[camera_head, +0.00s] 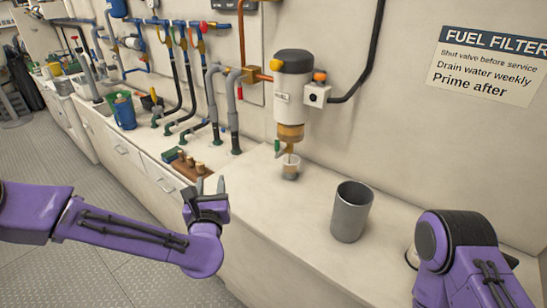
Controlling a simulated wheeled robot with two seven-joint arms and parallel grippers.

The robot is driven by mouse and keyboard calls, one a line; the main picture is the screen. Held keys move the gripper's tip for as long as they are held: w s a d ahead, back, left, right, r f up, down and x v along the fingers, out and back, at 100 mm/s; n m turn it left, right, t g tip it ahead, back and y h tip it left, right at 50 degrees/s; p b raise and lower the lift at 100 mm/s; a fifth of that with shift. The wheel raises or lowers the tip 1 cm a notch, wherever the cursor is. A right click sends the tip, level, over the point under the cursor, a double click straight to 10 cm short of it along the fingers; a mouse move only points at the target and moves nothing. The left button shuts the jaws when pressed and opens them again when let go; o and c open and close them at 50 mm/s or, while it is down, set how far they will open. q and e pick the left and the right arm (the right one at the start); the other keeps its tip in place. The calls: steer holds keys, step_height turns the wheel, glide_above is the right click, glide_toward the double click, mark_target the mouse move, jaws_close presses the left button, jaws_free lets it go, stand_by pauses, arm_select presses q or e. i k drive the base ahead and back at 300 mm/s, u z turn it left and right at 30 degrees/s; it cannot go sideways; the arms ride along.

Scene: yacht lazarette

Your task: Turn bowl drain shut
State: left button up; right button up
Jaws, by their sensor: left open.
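The fuel filter (293,85) is a white cylinder with a black top, fixed to the wall in the head view. Its amber bowl (290,132) is at the bottom. The bowl drain (278,147) has a small green handle hanging below the bowl's left side. A small clear cup (290,168) with brownish contents stands on the counter under the drain. My left gripper (210,184) is open and empty, left of and lower in the picture than the drain, with its fingers pointing up.
A grey metal cup (350,213) stands on the counter (290,235) right of the drain. A brown tray (188,165) with small bottles lies near my left gripper. Hoses and valves line the wall to the left. A fuel filter sign (487,66) hangs at right.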

mark_target(277, 142)
steer(key=k, duration=0.3)
steer(key=u, duration=1.75)
steer(key=i, duration=1.05)
steer(key=z, duration=2.9)
